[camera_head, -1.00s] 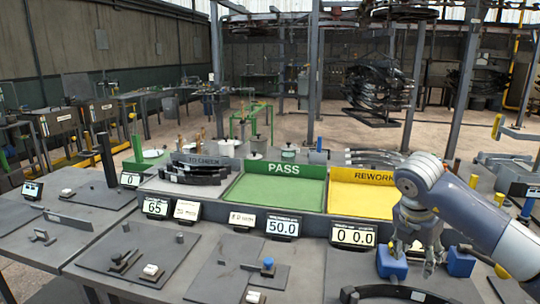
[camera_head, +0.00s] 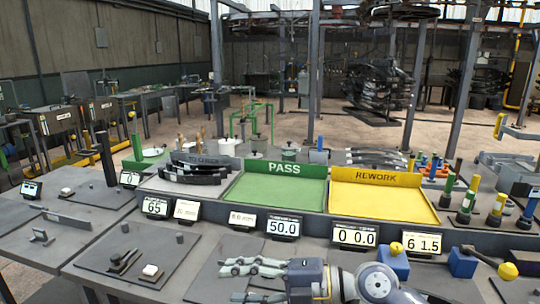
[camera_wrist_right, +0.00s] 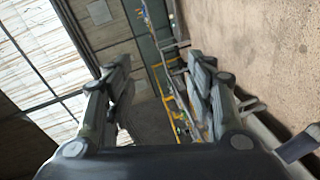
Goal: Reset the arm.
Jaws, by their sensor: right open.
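My right gripper (camera_head: 230,281) reaches in from the bottom right in the camera_head view and lies low over the front bench, its fingers pointing left. It is open and nothing shows between its fingers. In the right wrist view the two dark fingers (camera_wrist_right: 160,62) stand apart, with only the blurred floor, wall and windows beyond them. My left gripper is not in view.
The green PASS tray (camera_head: 276,192) and yellow REWORK tray (camera_head: 380,200) are empty. Dark curved springs lie in the TO CHECK rack (camera_head: 195,175). Small displays (camera_head: 283,226) line the bench. Blue blocks (camera_head: 395,265) stand right of my gripper, and several coloured posts (camera_head: 466,206) stand farther back.

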